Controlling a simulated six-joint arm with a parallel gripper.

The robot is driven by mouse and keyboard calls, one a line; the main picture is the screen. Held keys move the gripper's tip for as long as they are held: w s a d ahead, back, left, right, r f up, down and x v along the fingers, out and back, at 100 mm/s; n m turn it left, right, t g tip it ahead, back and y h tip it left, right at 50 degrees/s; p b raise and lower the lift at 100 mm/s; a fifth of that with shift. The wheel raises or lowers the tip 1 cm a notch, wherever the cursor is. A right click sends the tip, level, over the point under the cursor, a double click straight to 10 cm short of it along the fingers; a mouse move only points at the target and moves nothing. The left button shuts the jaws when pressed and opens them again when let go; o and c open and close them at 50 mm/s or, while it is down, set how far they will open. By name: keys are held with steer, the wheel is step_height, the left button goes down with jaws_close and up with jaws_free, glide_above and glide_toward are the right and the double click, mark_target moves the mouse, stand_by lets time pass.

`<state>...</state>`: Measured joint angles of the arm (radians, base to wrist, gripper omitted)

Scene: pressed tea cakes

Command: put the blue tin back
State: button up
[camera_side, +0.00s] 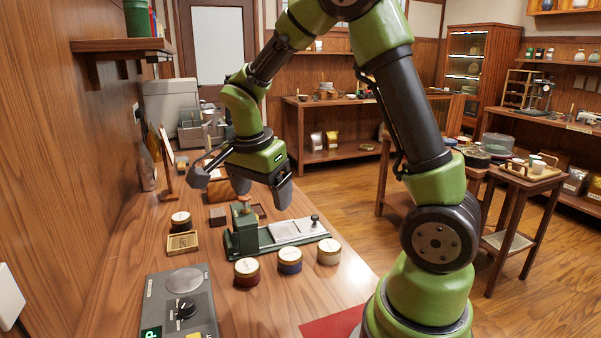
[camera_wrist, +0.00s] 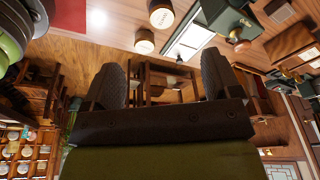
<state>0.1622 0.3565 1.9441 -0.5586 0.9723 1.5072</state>
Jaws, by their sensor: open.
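The blue tin (camera_side: 290,261) stands upright on the wooden counter with a pale lid, in front of the green press. It is between a red tin (camera_side: 248,271) on its left and a cream tin (camera_side: 328,251) on its right. My gripper (camera_side: 241,190) is open and empty, up behind the press and apart from the tins. In the wrist view its two dark fingers (camera_wrist: 160,78) stand wide apart with nothing between them. Two round-lidded tins (camera_wrist: 145,42) show beyond them there; I cannot tell their colours.
The green press (camera_side: 246,238) with its long bed is close below my gripper. A dark tin (camera_side: 181,221) and a small labelled wooden tray (camera_side: 183,243) are at the left. A grey control box (camera_side: 180,302) is at the front left. A red mat (camera_side: 333,323) lies at the front edge.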

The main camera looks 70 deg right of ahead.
steer(key=s+a+r+n+t+y, duration=0.4)
steer(key=s+a+r+n+t, duration=0.3)
steer(key=s+a+r+n, duration=0.3)
steer(key=shift+s+a+r+n+y, duration=0.45)
steer(key=shift+s+n, duration=1.15)
steer(key=shift+n, duration=1.3)
steer(key=shift+f, duration=0.1)
